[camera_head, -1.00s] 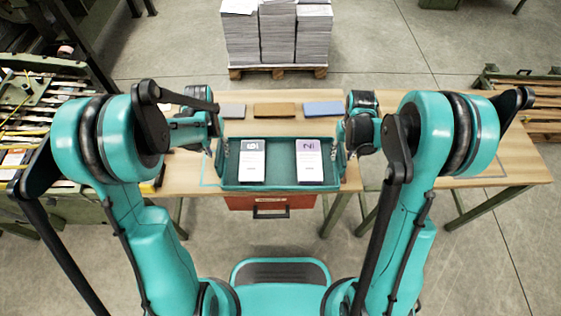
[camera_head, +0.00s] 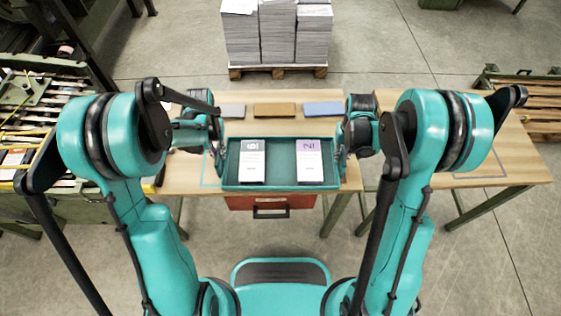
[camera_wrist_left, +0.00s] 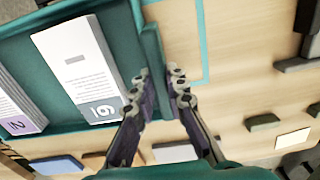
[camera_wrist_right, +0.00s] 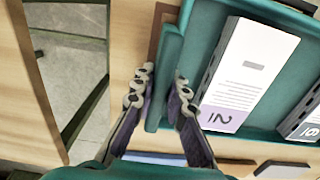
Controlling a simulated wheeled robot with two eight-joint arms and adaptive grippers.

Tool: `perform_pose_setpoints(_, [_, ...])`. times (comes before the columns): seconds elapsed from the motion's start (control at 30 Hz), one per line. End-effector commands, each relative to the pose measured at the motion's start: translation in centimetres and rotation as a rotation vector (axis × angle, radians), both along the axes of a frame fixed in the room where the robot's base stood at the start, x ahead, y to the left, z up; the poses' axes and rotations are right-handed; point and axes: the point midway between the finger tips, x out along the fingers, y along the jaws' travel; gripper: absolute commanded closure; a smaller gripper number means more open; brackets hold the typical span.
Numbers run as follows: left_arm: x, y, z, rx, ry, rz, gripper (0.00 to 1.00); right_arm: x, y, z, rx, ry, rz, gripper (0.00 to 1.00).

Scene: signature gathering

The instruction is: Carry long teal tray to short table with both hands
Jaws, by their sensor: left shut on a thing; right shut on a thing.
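The long teal tray (camera_head: 280,187) is in the middle of the head view, over the front of a wooden table (camera_head: 205,178). It holds two paper stacks, a grey-labelled one (camera_head: 252,162) and a purple-labelled one (camera_head: 310,162). My left gripper (camera_wrist_left: 160,82) is shut on the tray's left end wall (camera_wrist_left: 152,50). My right gripper (camera_wrist_right: 161,82) is shut on the right end wall (camera_wrist_right: 169,62). The tray looks level; whether it touches the tabletop I cannot tell. A second wooden table (camera_head: 470,140) stands to the right, bare except for an outlined rectangle.
Grey (camera_head: 233,110), brown (camera_head: 275,110) and blue (camera_head: 322,109) blocks lie behind the tray. A red box (camera_head: 300,201) is below the front edge. A narrow gap separates the tables. Paper stacks on a pallet (camera_head: 278,72) stand beyond; a cluttered rack is at left.

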Motion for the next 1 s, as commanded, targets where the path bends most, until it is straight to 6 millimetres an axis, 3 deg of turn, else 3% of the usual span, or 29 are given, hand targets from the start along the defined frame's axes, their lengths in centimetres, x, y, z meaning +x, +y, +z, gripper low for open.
perform_pose_setpoints(0.27, [0.0,0.0,1.2,0.000,0.000,0.000,1.00,0.0,0.0,1.2,0.000,0.000,0.000,1.00])
perform_pose_setpoints(0.7, [0.0,0.0,4.9,0.000,0.000,0.000,1.00,0.0,0.0,4.9,0.000,0.000,0.000,1.00])
perform_pose_setpoints(1.0, [0.0,0.0,5.0,0.000,0.000,0.000,1.00,0.0,0.0,5.0,0.000,0.000,0.000,1.00])
